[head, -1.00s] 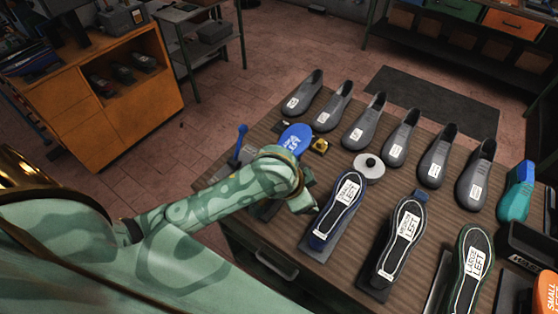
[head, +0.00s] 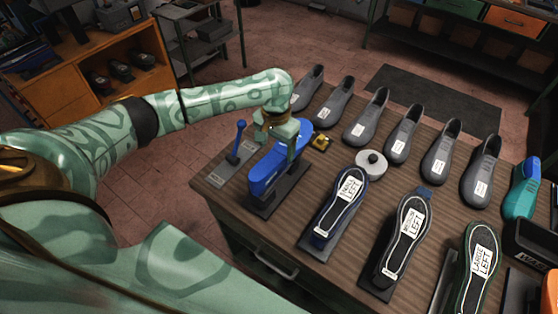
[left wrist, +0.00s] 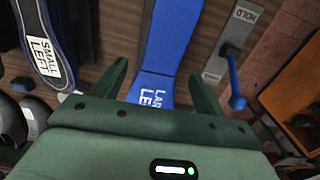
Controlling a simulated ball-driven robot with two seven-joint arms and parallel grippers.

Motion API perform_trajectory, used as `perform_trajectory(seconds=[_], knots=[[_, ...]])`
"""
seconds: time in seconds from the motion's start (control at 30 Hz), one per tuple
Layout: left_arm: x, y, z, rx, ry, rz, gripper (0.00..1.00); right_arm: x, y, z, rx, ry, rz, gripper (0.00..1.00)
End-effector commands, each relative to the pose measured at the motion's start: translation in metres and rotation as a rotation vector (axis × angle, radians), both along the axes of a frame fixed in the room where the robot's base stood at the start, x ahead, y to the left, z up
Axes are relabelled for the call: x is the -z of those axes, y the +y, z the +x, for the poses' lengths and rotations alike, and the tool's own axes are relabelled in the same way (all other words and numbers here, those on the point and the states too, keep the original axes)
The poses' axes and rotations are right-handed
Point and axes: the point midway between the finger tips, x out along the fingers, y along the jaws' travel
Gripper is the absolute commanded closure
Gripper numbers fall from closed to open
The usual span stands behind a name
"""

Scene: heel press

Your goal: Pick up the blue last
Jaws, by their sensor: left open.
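The blue last (head: 264,172) sits sole-up on a dark stand at the left end of the wooden bench. My left gripper (head: 289,142) is at its far end, covering its label in the head view. In the left wrist view, the blue last (left wrist: 169,45) runs between the fingers of my open left gripper (left wrist: 157,75), one on each side. Part of a white label reading "LAR…" shows there, cut off by the gripper body. I cannot tell whether the fingers touch the last. My right gripper is not in view.
A plate with a blue lever (head: 237,142) stands just left of the last. Dark stands with soles labelled small left (head: 341,205), medium left (head: 404,232) and large left (head: 472,264) stand to the right. A round white-grey knob (head: 371,162) and several grey shoes (head: 366,117) are behind.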

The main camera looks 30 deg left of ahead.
Motion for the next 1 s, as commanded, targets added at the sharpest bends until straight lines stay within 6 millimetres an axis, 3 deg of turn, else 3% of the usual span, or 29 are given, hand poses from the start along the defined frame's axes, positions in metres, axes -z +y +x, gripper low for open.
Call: perform_trajectory(seconds=[0.07, 0.33, 0.57, 0.8, 1.0], knots=[[0.013, 0.000, 0.000, 0.000, 0.001, 0.000, 0.28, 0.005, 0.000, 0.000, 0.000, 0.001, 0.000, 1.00], [0.032, 0.001, -0.001, 0.002, 0.000, 0.000, 0.28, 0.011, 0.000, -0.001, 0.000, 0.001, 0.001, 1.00], [0.070, 0.003, -0.003, 0.003, -0.001, 0.001, 0.28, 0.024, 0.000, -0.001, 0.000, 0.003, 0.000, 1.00], [0.071, 0.004, -0.002, 0.004, -0.003, 0.002, 0.28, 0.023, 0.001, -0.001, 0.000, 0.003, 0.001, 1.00], [0.071, 0.004, -0.002, 0.004, -0.003, 0.002, 0.84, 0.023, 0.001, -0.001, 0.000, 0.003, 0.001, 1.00]])
